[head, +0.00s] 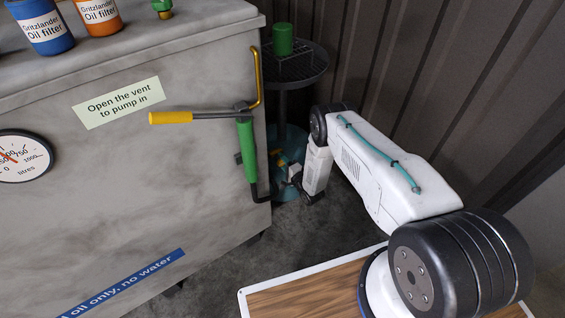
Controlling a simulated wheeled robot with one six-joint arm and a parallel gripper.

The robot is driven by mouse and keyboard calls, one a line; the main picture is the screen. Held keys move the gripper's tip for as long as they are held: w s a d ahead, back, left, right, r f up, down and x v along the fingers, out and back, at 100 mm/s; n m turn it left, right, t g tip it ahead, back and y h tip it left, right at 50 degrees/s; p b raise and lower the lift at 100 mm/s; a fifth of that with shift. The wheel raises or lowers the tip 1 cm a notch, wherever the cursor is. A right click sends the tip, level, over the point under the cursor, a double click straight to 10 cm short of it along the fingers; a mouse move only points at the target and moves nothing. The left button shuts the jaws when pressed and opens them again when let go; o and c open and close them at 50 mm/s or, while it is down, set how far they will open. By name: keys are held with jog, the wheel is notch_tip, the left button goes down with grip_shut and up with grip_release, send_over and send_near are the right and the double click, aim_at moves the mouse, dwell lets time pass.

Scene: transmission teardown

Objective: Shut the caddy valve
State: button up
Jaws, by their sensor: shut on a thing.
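The caddy (300,145) stands behind the corner of the big grey tank, with a teal lower body and a dark round grated tray (308,68) on a post. My arm reaches down in front of it. My gripper (285,178) is low against the teal body, shut on a small part there that appears to be the caddy valve. The valve is mostly hidden by the jaws and too small to make out, so I cannot tell how its handle is turned. Small yellow-orange spots show on the teal body just above the jaws.
The grey tank (130,190) fills the left side, with a yellow-ended lever (190,117) and a green hand pump (247,150) sticking out near its corner. A green can (283,39) stands on the caddy's tray. A corrugated wall (430,70) closes off the right. Bare floor (290,235) lies between.

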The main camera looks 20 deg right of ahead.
jog(key=o, duration=1)
jog(key=shift+c, duration=0.2)
jog(key=v, duration=0.7)
jog(key=shift+s+d, duration=0.15)
jog(key=shift+s, duration=0.2)
